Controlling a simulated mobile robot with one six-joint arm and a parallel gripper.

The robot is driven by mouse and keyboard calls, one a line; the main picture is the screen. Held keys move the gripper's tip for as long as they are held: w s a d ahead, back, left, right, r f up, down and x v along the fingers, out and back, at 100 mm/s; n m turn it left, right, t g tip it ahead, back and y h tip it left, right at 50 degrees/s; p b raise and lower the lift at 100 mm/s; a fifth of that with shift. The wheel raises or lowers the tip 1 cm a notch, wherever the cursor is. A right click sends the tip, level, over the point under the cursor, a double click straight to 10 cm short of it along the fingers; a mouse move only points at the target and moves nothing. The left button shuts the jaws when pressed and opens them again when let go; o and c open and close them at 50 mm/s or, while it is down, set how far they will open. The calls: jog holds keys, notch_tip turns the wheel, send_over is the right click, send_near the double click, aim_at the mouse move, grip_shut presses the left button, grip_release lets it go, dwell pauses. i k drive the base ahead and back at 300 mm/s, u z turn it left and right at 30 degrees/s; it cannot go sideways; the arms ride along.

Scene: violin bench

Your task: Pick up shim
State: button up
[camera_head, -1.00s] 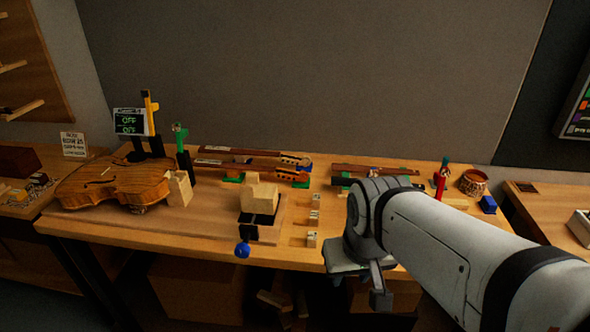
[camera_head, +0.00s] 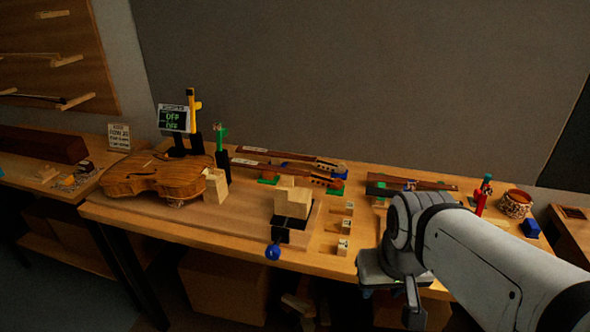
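Several small pale blocks with dark marks stand in a row on the workbench, right of the clamp; one is the front block (camera_head: 342,247), with a middle block (camera_head: 346,225) and a back block (camera_head: 349,208) behind it. They may be shims, but they are too small to tell for sure. My gripper (camera_head: 385,292) is at the front edge of the bench, right of this row and apart from it.
A violin body (camera_head: 150,177) lies at the left of the bench. A clamp with a blue knob (camera_head: 273,252) and a pale wooden block (camera_head: 293,202) stand mid-bench. Violin necks (camera_head: 290,165) lie behind. A red tool (camera_head: 481,200), a patterned pot (camera_head: 516,204) and a blue block (camera_head: 531,228) are right.

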aim_at(348, 209)
jog(key=k, duration=1.3)
jog(key=u, duration=0.4)
jog(key=i, duration=2.15)
jog(key=z, duration=0.85)
jog(key=k, duration=0.65)
jog(key=z, duration=0.15)
jog(key=i, duration=0.75)
jog(key=u, duration=0.05)
